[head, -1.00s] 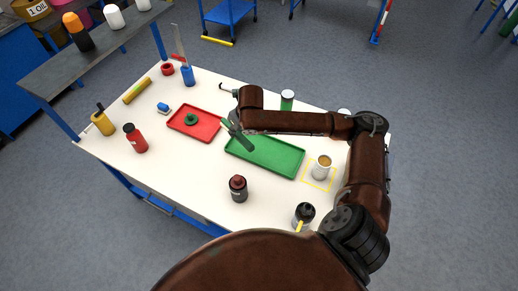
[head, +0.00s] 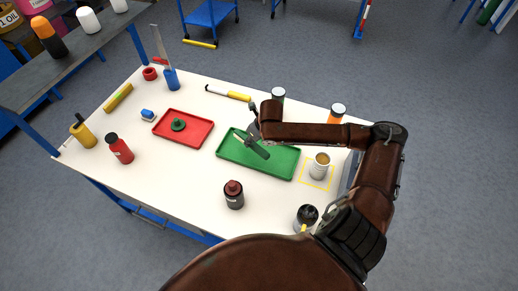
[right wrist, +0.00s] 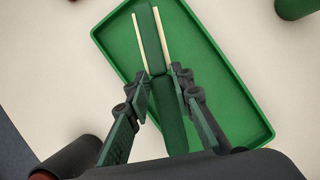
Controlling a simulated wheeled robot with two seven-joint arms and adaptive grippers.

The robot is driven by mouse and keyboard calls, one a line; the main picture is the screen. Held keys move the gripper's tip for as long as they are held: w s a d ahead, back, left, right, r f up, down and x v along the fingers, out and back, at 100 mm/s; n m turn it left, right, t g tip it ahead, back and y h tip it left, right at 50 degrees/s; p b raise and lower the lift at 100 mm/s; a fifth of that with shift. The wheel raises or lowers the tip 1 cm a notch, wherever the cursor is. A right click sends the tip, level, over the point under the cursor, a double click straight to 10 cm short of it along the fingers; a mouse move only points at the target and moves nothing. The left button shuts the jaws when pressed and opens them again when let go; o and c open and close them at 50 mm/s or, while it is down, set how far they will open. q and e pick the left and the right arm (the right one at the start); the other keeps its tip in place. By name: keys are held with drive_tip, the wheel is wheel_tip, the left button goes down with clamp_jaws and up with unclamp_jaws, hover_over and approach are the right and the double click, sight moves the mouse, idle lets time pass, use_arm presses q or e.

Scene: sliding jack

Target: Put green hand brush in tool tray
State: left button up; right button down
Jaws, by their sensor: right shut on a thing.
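The green hand brush (right wrist: 152,42), with cream bristles along both sides, is held by its handle between the fingers of my right gripper (right wrist: 151,98). In the head view the brush (head: 257,148) hangs tilted over the green tray (head: 284,171). The right wrist view shows the green tray (right wrist: 225,105) beneath it. I cannot tell whether the brush touches the tray floor. My right gripper also shows in the head view (head: 254,134), partly hidden by its own arm. My left gripper is in neither view.
A red tray (head: 205,139) with a green round piece (head: 178,125) lies left of the green tray. A black-and-yellow tool (head: 228,93) and a canister (head: 278,95) are behind.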

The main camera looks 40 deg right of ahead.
drive_tip(key=d+f, duration=0.1)
drive_tip(key=f, duration=0.1)
drive_tip(key=s+d+f, duration=0.1)
drive_tip(key=f, duration=0.1)
drive_tip(key=shift+s+d, duration=0.2)
drive_tip(key=shift+d, duration=0.2)
wheel_tip(320, 180, down, 3)
drive_tip(key=shift+d+f+b, duration=0.15)
drive_tip(key=shift+b, duration=0.25)
drive_tip(key=c, duration=1.7)
unclamp_jaws()
drive_tip(key=p+v, duration=0.2)
drive_tip(key=v, duration=1)
